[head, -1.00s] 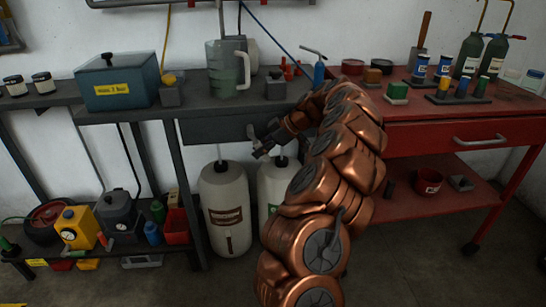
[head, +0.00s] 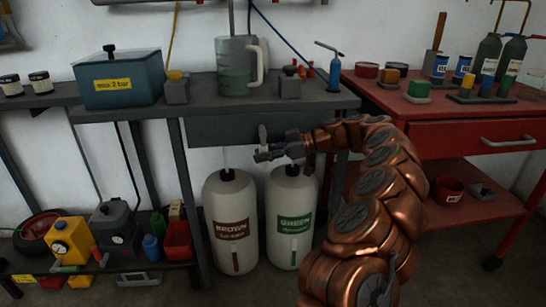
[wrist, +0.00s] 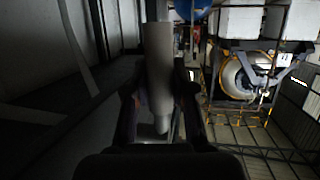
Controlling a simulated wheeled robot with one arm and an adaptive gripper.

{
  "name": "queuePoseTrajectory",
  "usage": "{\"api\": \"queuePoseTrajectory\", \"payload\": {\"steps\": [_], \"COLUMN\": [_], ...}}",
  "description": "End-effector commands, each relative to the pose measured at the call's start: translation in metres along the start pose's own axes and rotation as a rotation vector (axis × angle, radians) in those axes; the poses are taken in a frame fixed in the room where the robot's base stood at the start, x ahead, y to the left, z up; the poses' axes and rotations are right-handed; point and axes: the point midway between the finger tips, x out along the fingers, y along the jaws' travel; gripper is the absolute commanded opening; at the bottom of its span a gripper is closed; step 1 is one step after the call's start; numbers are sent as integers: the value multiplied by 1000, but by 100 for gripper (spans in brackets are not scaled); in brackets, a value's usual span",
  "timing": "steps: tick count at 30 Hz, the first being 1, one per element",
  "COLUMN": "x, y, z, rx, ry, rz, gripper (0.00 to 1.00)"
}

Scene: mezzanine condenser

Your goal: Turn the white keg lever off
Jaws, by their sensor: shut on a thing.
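A pale, whitish lever (head: 262,132) sticks out at the front of the dark panel under the bench, just above my gripper. My gripper (head: 259,154) is shut on it, above and between the two white kegs. In the wrist view the lever (wrist: 159,65) shows as a pale cylinder running down between the two dark fingers of my gripper (wrist: 163,120). The keg labelled BROWN (head: 229,205) stands on the left and the keg labelled GREEN (head: 291,190) on the right. The lever's mount is hard to make out.
The grey bench (head: 215,104) above holds a clear jug (head: 235,85) and a blue box (head: 118,80). A red cart (head: 435,125) stands to the right of my arm. A lower shelf at left holds a yellow device (head: 70,243). The floor in front of the kegs is clear.

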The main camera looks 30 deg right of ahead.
Motion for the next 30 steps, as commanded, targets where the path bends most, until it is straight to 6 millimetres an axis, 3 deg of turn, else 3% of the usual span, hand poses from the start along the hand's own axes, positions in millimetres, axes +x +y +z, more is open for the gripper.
{"api": "queuePoseTrajectory", "payload": {"steps": [10, 11, 18, 30], "x": [2, 2, 0, -4], "y": [-1, -1, 0, 0], "z": [-3, -3, -1, 0], "rx": [-2, -2, -1, -1], "ry": [4, 3, 2, 1], "rz": [-4, -4, -1, 1], "gripper": [0, 27, 50, 50]}}
